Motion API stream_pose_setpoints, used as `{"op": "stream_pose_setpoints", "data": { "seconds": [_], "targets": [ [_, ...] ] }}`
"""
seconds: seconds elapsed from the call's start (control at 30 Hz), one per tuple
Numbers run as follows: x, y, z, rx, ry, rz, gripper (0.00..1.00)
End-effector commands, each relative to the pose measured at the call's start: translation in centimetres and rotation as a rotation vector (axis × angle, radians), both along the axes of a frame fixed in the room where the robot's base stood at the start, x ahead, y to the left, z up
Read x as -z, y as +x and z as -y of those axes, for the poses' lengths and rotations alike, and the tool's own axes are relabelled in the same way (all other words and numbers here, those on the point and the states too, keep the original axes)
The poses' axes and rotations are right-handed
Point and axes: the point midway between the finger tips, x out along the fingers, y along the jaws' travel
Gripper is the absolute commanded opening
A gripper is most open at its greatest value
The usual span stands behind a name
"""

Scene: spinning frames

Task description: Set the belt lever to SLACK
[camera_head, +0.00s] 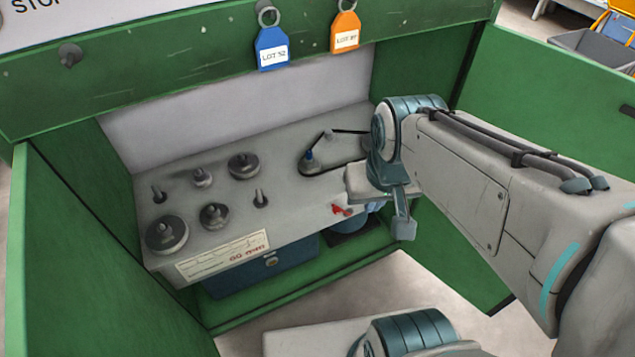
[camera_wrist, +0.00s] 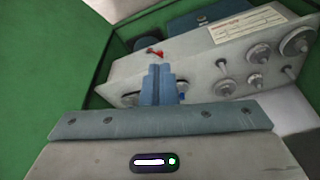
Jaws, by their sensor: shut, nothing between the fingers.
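The belt lever is a small red handle (camera_head: 341,210) at the front edge of a grey machine plate, near its right end. It also shows in the wrist view as a red lever (camera_wrist: 155,52), just beyond my fingertips. My gripper (camera_wrist: 157,68) is shut and empty, its blue fingers together over the plate. In the head view my arm reaches in from the right and my gripper is just right of the lever. A gap or contact between fingers and lever cannot be made out. No lever markings are readable.
The plate (camera_head: 225,180) carries several spindles and discs on the left and a black belt loop (camera_head: 330,156) with a blue knob on the right. Green walls (camera_head: 80,240) enclose it. Blue (camera_head: 272,36) and orange (camera_head: 345,31) tags hang on the top beam.

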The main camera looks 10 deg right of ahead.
Motion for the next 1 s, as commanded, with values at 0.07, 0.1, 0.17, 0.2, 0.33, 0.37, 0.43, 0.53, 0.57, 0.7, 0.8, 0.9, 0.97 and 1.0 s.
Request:
{"op": "stream_pose_setpoints", "data": {
  "seconds": [0.07, 0.1, 0.17, 0.2, 0.33, 0.37, 0.43, 0.53, 0.57, 0.7, 0.8, 0.9, 0.97, 1.0],
  "targets": [
    [0.0, 0.0, 0.0, 0.0, 0.0, 0.0, 0.0],
    [0.2, 0.1, -0.1, -0.003, 0.002, 0.0, 0.0],
    [0.8, 0.5, -0.4, -0.014, 0.01, 0.003, 0.0],
    [1.6, 0.9, -0.7, -0.027, 0.02, 0.007, 0.0],
    [5.7, 3.5, -3.0, -0.102, 0.07, 0.038, 0.0],
    [7.0, 4.4, -3.6, -0.123, 0.083, 0.05, 0.0],
    [10.3, 6.4, -5.3, -0.169, 0.109, 0.079, 0.0],
    [15.3, 9.1, -7.5, -0.221, 0.124, 0.128, 0.0],
    [16.8, 9.8, -8.1, -0.234, 0.122, 0.143, 0.0],
    [24.0, 12.8, -10.2, -0.283, 0.07, 0.212, 0.0],
    [29.2, 14.4, -11.0, -0.316, -0.01, 0.261, 0.0],
    [34.3, 15.7, -11.2, -0.35, -0.124, 0.308, 0.0],
    [37.2, 16.3, -11.1, -0.376, -0.208, 0.338, 0.0],
    [39.1, 16.6, -10.9, -0.394, -0.27, 0.356, 0.0]
  ]
}}
